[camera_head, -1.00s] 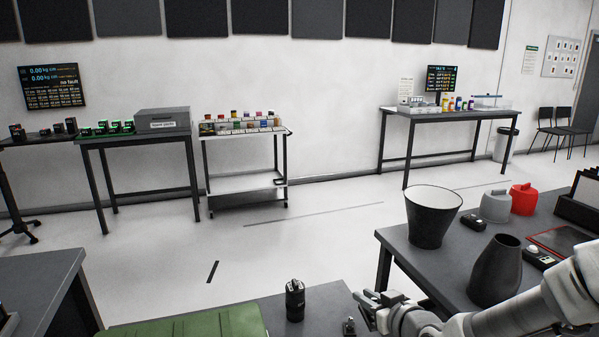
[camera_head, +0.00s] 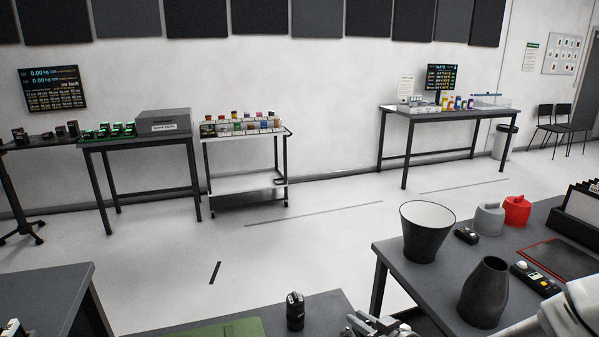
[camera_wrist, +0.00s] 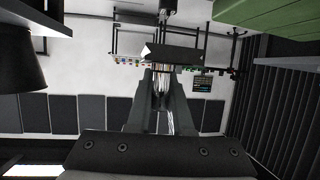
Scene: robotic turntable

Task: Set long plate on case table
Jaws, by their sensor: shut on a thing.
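My gripper (camera_wrist: 163,88) points away in the wrist view, its fingers shut on a dark, flat, wide piece (camera_wrist: 180,54) at the tips, which looks like the long plate. A small pale patch shows at its left end. In the head view my gripper (camera_head: 372,324) is at the bottom edge, and the plate cannot be made out clearly there. A dark table (camera_head: 335,300) with the green case (camera_head: 225,329) lies left of the gripper. A black cylinder (camera_head: 295,311) stands upright on that table; it also shows in the wrist view (camera_wrist: 166,10). The plate appears apart from the table.
A grey table (camera_head: 400,276) at the right holds a flared black cone (camera_head: 428,235), a dark tapered vessel (camera_head: 485,292), grey (camera_head: 489,219) and red (camera_head: 517,211) containers. Another dark table (camera_head: 45,292) is at the lower left. Open floor (camera_head: 300,250) lies beyond.

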